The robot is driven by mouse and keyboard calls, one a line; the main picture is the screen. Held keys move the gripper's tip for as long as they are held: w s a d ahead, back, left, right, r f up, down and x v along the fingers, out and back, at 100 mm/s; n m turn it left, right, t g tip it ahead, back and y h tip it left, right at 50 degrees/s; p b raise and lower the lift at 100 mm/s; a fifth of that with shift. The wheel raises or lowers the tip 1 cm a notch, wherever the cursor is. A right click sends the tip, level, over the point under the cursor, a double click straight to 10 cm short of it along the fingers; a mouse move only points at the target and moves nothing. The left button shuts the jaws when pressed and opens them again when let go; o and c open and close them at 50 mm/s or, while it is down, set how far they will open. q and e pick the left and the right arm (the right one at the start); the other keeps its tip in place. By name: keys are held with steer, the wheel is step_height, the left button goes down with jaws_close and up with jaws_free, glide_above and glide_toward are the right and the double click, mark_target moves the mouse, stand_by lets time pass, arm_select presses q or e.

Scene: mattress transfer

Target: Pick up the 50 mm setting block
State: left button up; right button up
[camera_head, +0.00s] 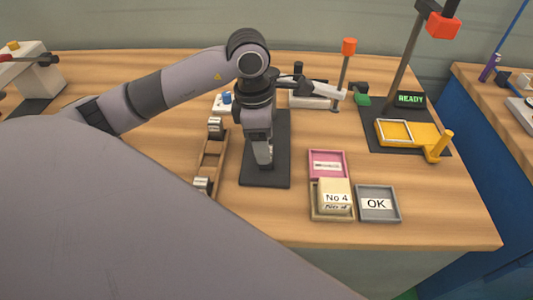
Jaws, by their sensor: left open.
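My left gripper (263,163) points down over the dark mat (265,182) in the middle of the table. It is open; from this angle its fingers overlap, and I see nothing held between them. A wooden rack (209,158) lies just left of the mat. It has a small metallic block with a pale label at its far end (215,127) and another at its near end (203,186). The labels are too small to read, so I cannot tell which, if either, is the 50 mm setting block. My right gripper is not in view.
A yellow fixture (425,137) sits by a "READY" display (411,99). An orange-topped post (348,48) stands behind. The front right table area is clear.

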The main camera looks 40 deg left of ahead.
mark_target(270, 166)
arm_select(q)
steer(key=shift+w+d+f, duration=0.15)
steer(key=shift+f, duration=1.4)
jaws_close()
steer(key=shift+r, duration=0.1)
steer(key=shift+r, duration=0.1)
